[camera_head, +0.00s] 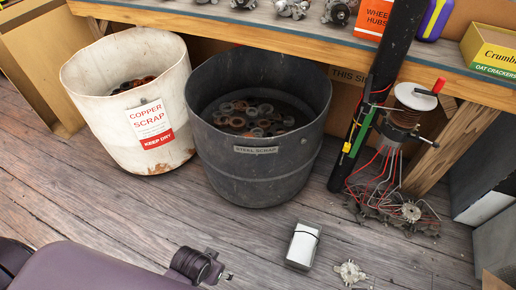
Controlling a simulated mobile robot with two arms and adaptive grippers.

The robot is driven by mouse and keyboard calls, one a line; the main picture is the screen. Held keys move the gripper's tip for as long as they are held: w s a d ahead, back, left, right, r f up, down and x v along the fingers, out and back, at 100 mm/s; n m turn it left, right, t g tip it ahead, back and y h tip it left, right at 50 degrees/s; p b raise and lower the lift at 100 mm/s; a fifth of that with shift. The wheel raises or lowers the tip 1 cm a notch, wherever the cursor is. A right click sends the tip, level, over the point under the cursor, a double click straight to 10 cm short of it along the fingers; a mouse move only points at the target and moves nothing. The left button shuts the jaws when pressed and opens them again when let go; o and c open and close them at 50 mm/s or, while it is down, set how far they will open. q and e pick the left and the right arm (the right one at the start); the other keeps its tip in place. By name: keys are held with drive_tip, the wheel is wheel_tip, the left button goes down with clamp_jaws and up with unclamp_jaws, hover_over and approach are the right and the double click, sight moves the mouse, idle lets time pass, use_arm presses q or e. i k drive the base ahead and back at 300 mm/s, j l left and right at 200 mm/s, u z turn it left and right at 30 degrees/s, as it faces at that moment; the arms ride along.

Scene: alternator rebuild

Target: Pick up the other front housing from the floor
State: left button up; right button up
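A small silver cast-metal piece with an irregular, lobed outline, which looks like the front housing (350,272), lies on the wooden floor near the bottom edge, right of centre. It lies just right of a small white box, apart from it. I cannot make out its details at this size. Similar silver castings (293,8) stand on the bench at the top, cut off by the picture's edge.
The white box (302,246) has a dark band. Behind stand a white copper scrap bin (87,80) and a dark steel scrap bin (260,180) under the bench (220,27). A wired coil device (404,118) stands right. Floor around the housing is mostly clear.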

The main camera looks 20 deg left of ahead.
sight(356, 275)
drive_tip(key=k+l+z, duration=0.15)
drive_tip(key=z, duration=0.25)
drive_tip(key=l+z, duration=0.2)
drive_tip(key=z, duration=0.15)
drive_tip(key=k, duration=0.05)
